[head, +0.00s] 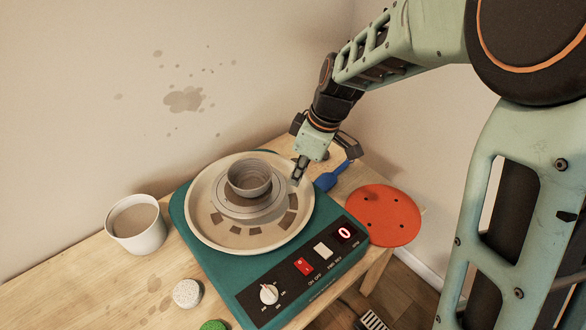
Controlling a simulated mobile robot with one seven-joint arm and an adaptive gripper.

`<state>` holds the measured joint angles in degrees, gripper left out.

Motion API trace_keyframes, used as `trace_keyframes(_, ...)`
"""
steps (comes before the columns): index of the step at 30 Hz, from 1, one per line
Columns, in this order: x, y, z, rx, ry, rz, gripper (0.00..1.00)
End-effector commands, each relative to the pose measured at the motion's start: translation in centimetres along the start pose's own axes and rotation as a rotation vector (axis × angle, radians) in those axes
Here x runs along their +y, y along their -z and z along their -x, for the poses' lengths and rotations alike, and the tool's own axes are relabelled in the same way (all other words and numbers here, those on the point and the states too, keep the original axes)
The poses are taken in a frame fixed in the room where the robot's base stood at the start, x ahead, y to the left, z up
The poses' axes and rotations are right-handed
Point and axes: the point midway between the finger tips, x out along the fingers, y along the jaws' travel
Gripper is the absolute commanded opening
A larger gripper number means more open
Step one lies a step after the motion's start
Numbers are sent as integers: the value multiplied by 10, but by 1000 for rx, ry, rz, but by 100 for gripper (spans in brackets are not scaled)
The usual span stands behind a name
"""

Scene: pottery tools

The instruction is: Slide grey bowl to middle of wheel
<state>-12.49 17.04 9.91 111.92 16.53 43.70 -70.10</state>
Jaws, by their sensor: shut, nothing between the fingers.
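The grey bowl (249,177) stands upright on the grey wheel disc (245,208), which sits inside the cream splash pan (214,237) of the teal pottery wheel (221,277). The bowl looks set toward the far side of the disc, with more bare disc on its near side. My gripper (297,178) is shut and empty, pointing down to the right of the bowl, near the right edge of the disc and pan. A gap shows between the fingertips and the bowl. The exact fingertip height over the pan is hard to tell.
A white cup (136,223) stands left of the wheel. A pale speckled round piece (187,293) and a green one (213,325) lie at the front left. A blue-handled tool (331,178) lies behind my gripper. An orange-red disc (381,215) lies at right. A wall stands behind.

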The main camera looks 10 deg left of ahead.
Motion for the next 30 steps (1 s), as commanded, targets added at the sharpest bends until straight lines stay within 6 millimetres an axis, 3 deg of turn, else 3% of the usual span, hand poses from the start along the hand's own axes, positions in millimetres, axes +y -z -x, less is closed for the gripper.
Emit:
trace_keyframes(9, -2, 0, -70, -3, 5, 0, 0)
trace_keyframes(18, 0, 34, -76, 0, 0, 2, 0)
trace_keyframes(30, 0, 39, -79, 0, 0, 0, 0)
